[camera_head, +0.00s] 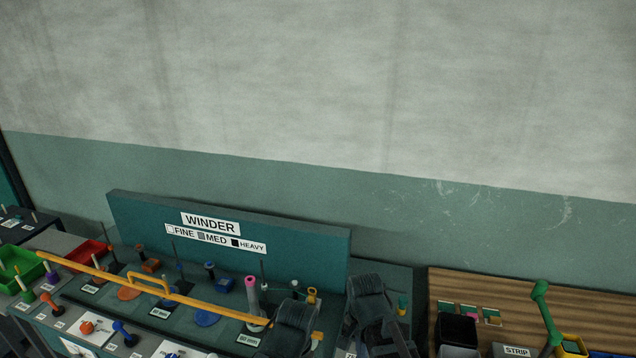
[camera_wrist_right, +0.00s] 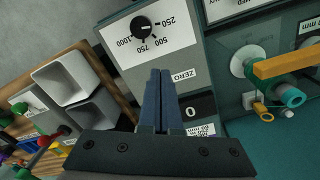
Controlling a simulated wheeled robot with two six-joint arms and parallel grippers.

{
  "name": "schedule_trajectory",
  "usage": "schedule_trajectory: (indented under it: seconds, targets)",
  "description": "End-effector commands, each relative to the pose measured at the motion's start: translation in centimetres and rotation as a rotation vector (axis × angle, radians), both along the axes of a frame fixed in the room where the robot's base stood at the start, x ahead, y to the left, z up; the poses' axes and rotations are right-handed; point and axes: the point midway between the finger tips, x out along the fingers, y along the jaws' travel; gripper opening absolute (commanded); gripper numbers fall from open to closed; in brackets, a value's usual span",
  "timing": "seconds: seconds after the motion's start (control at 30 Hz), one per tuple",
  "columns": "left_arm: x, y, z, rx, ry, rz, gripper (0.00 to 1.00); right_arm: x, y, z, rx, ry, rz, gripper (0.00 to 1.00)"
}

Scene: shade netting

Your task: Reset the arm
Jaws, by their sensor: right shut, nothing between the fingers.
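My right gripper (camera_wrist_right: 160,76) is shut and empty in the right wrist view, its two blue-grey fingers side by side. It appears in front of a grey panel that carries a black dial (camera_wrist_right: 142,27) marked 250 to 1000. A ZERO label (camera_wrist_right: 184,75) and a black display showing 0 (camera_wrist_right: 198,107) lie just right of the fingers. In the head view, dark parts of my arms show at the bottom middle, but no fingertips can be made out. My left gripper is not in view.
In the head view, a teal WINDER board (camera_head: 210,223) stands behind a bench with a yellow bar (camera_head: 210,302), spools and knobs. A green bin (camera_head: 18,266) is at left. A wooden-backed STRIP station (camera_head: 517,351) is at right. Grey bins (camera_wrist_right: 66,77) lie left in the wrist view.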

Motion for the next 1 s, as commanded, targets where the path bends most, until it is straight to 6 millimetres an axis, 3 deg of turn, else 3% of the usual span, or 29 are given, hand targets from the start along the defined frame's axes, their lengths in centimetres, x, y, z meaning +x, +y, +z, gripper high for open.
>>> schedule_trajectory:
  seconds: [0.03, 0.2, 0.4, 0.6, 1.0]
  targets:
    - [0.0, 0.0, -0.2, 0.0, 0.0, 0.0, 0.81, -1.5, 1.0, -0.2, -0.007, 0.011, 0.146, 0.0]
    - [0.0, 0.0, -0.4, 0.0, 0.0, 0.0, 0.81, -4.7, 3.3, -0.3, -0.022, 0.053, 0.615, 0.0]
    - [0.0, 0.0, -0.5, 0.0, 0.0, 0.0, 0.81, -7.0, 4.6, -0.4, -0.031, 0.088, 0.968, 0.0]
    - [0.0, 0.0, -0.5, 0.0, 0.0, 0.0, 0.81, -7.6, 5.0, -0.4, -0.033, 0.101, 1.082, 0.0]
    - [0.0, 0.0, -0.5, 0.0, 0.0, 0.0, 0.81, -7.5, 5.0, -0.4, -0.033, 0.101, 1.082, 0.0]
